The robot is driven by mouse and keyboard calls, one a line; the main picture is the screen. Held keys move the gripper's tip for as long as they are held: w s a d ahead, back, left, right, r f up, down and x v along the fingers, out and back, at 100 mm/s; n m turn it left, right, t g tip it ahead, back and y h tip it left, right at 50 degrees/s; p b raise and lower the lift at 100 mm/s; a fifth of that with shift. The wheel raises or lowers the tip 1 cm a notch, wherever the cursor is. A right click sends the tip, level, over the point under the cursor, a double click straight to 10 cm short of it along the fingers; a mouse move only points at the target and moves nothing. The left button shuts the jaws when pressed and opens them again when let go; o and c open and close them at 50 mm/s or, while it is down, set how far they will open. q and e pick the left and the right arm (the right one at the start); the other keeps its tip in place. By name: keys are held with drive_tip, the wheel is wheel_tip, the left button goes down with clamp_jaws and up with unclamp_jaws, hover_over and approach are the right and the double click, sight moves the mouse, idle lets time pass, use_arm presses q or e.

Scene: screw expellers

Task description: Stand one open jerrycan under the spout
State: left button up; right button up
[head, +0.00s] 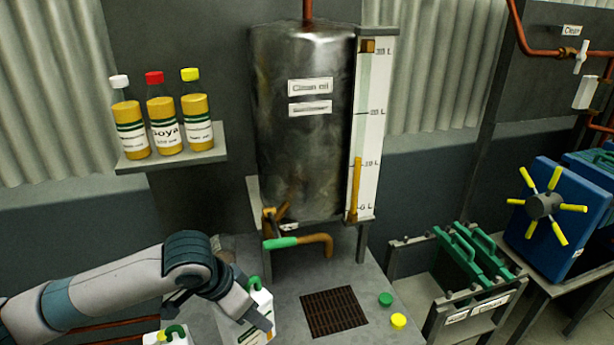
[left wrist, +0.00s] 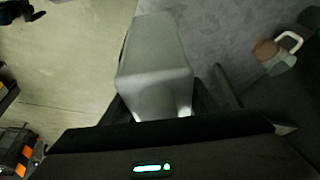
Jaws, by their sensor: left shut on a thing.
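My left gripper (head: 240,306) is shut on a white jerrycan (head: 262,312) with a green top part, at the left of the metal bench. In the left wrist view the jerrycan (left wrist: 155,65) shows as a pale block between the fingers. Whether its mouth is open, and whether its base touches the bench, I cannot tell. The spout (head: 327,244) is a bent orange pipe with a green lever, below the clean oil tank (head: 300,130). It lies right of and behind the held jerrycan. A second white jerrycan (head: 180,339) with a green top is partly cut off at the bottom edge.
A dark drain grate (head: 335,312) lies in the bench in front of the spout. A green cap (head: 386,299) and a yellow cap (head: 398,321) lie to its right. Three bottles stand on a shelf (head: 190,158) at left. A rack (head: 465,318) with green-handled items stands right.

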use_arm(q)
drive_tip(key=w+a+r+n+t+y, duration=0.1)
drive_tip(key=w+a+r+n+y, duration=0.1)
drive_tip(key=a+r+n, duration=0.6)
drive_tip(key=shift+a+n+y+b, duration=0.35)
drive_tip(key=shift+n+y+b, duration=0.1)
drive_tip(key=shift+y, duration=0.15)
drive_tip(key=shift+f, duration=0.1)
idle(1.2)
drive_tip(key=shift+w, duration=0.1)
